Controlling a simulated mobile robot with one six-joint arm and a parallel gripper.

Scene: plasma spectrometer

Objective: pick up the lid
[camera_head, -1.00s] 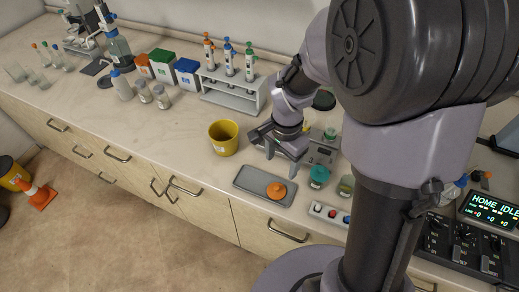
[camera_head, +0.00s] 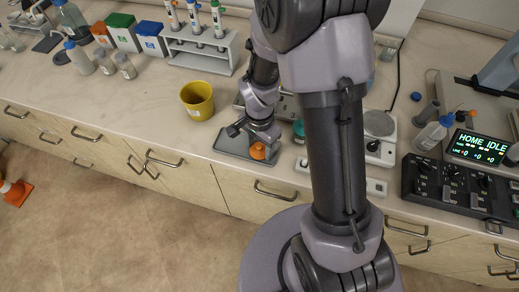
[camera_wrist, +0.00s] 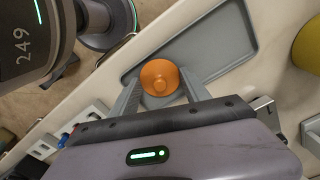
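The orange lid (camera_head: 258,151) is a round cap with a raised knob, resting on the shallow grey tray (camera_head: 228,145) near the counter's front edge. My gripper (camera_head: 253,133) is over the tray, pointing down, just above and beside the lid. In the wrist view the lid (camera_wrist: 160,77) shows between the tips of my two open fingers (camera_wrist: 160,88), one on each side. I cannot tell whether the fingers touch it or how far above the tray they are.
A yellow cup (camera_head: 197,100) stands behind and left of the tray. A teal-capped jar (camera_head: 299,131) stands close on the right. A tube rack (camera_head: 203,50) is at the back. A control panel (camera_head: 460,185) is at the right. The counter left of the cup is clear.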

